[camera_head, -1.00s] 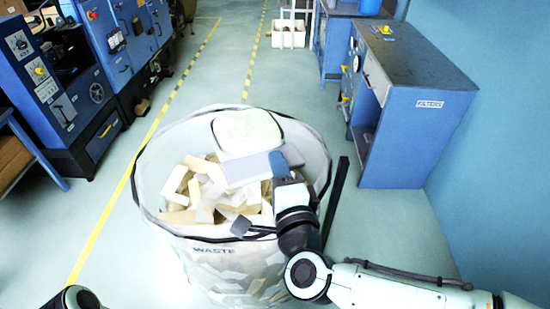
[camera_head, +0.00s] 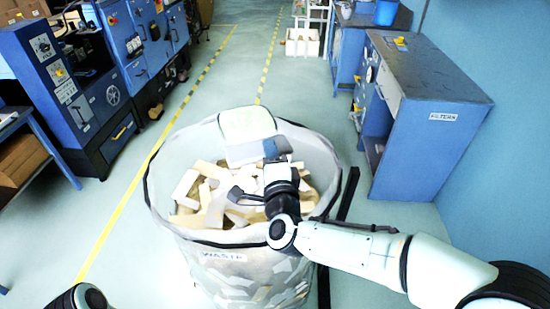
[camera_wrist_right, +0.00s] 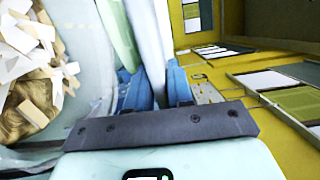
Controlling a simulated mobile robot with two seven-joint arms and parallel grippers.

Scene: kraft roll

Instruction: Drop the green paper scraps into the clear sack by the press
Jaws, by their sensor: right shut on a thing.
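The clear sack (camera_head: 235,262), lettered WASTE, stands open in the middle of the head view. It holds a heap of cream and white paper scraps (camera_head: 205,192). My right gripper (camera_head: 277,147) is over the sack's far right part, shut on a pale thing with a light green rounded face (camera_head: 247,122) and a greyish-white front part. In the right wrist view the blue fingers (camera_wrist_right: 155,88) close on its pale upright edge, beside a green strip (camera_wrist_right: 118,30). I cannot tell whether the green is the paper scraps. My left gripper is not in view.
Blue press-like machines (camera_head: 95,90) line the left, beyond a yellow floor line. A blue cabinet (camera_head: 420,120) stands at the right by the wall. White bins (camera_head: 302,42) are at the back. The floor behind the sack is clear.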

